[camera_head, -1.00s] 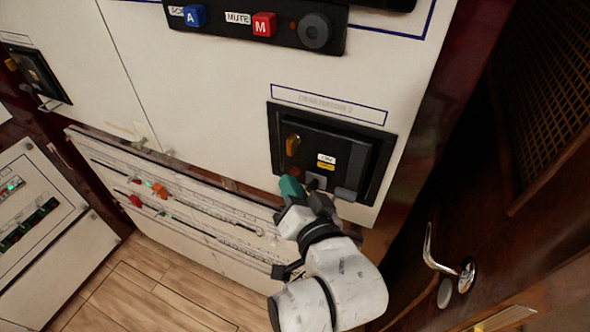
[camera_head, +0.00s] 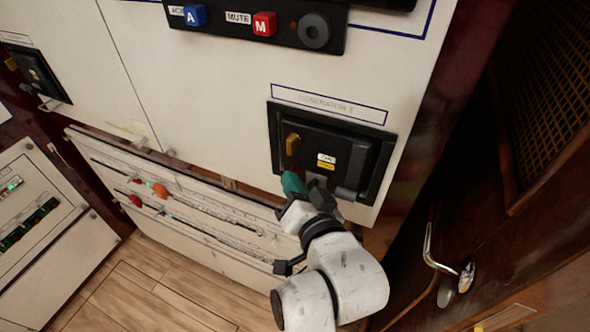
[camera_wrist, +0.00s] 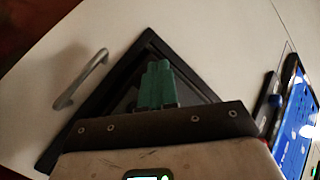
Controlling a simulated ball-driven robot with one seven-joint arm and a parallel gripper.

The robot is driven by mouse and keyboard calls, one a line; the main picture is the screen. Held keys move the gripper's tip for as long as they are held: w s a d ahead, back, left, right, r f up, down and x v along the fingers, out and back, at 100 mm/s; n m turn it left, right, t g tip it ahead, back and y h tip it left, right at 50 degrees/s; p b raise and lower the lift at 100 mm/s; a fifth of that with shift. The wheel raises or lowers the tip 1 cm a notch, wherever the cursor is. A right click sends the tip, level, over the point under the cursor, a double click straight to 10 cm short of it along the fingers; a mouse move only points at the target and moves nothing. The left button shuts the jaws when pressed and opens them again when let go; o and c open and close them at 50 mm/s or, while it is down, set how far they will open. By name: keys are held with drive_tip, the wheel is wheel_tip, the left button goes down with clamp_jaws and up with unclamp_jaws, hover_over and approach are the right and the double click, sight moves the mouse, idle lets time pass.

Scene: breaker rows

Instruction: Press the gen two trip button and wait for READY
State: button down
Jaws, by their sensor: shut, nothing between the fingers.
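The generator 2 breaker panel (camera_head: 376,135) is a black recessed unit on the white cabinet, under a framed label reading GENERATOR 2 (camera_head: 328,104). On it are an amber knob (camera_head: 292,144), a small white tag (camera_head: 326,158) and a yellow tag (camera_head: 325,167). My gripper (camera_head: 290,183) with green fingertips is shut and empty at the panel's lower left edge. The trip button cannot be made out; my gripper covers that lower part. In the wrist view the shut green fingers (camera_wrist: 157,84) point into the dark panel frame (camera_wrist: 150,40); whether they touch anything is unclear.
Another breaker panel (camera_head: 38,73) is at far left. A wooden door with a metal handle (camera_head: 430,250) stands at right.

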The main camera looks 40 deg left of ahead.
drive_tip(key=shift+w+d+r, duration=0.1)
drive_tip(key=shift+w+r, duration=0.15)
drive_tip(key=shift+w, duration=0.3)
idle(0.4)
drive_tip(key=shift+s, duration=0.1)
drive_tip(key=shift+s+d+p, duration=0.4)
drive_tip(key=shift+s+p, duration=0.15)
drive_tip(key=shift+s, duration=0.05)
drive_tip(key=shift+s, duration=0.1)
drive_tip(key=s, duration=0.1)
drive_tip(key=s+p, duration=0.1)
drive_tip(key=s, duration=0.1)
drive_tip(key=s+d+p, duration=0.1)
drive_tip(key=s, duration=0.1)
drive_tip(key=shift+s+f, duration=0.1)
drive_tip(key=shift+f, duration=0.05)
drive_tip(key=shift+a, duration=0.1)
idle(0.8)
